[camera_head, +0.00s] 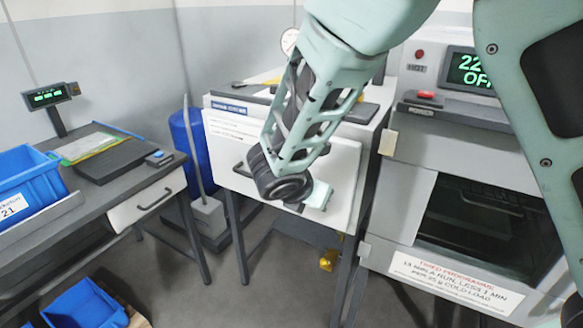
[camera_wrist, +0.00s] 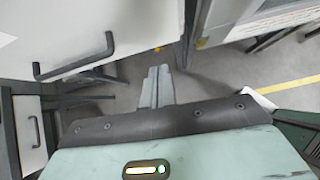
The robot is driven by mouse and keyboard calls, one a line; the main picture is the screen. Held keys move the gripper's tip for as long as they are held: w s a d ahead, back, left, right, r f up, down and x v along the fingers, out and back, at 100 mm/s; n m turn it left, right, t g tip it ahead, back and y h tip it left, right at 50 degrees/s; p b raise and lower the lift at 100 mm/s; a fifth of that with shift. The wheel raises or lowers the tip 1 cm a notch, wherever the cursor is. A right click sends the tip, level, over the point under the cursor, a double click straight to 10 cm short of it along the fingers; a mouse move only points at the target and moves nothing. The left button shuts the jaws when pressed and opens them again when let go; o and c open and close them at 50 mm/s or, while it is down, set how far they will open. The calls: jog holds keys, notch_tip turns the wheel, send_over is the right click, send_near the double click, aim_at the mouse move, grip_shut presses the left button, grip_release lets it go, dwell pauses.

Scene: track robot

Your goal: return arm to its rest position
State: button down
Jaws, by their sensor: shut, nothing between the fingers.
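My pale green arm (camera_head: 318,100) reaches down from the top of the head view, in front of the white front of the middle bench (camera_head: 232,140). My gripper (camera_head: 320,195) is at its lower end, close in front of that white panel in the picture. In the wrist view the two grey fingers (camera_wrist: 157,85) lie together with nothing between them, above the grey floor. A black handle (camera_wrist: 75,60) on a white panel shows left of the fingers there, apart from them. In the head view my wrist hides part of this handle.
On the left is a desk with a white drawer (camera_head: 147,203), a blue bin (camera_head: 28,180) and a small display (camera_head: 47,97). A blue drum (camera_head: 185,140) stands behind. On the right is an oven-like machine (camera_head: 470,225). Floor shows between the benches.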

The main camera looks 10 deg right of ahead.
jog(key=s+r+m+g+y, duration=0.3)
jog(key=s+m, duration=0.6)
jog(key=s, duration=0.5)
jog(key=s+a+r+m+g+y, duration=0.1)
jog(key=s+r+m+g+y, duration=0.2)
jog(key=s+m, duration=0.7)
jog(key=s, duration=0.3)
jog(key=shift+s+a+r, duration=0.2)
jog(key=shift+s+r, duration=0.1)
jog(key=shift+s, duration=0.1)
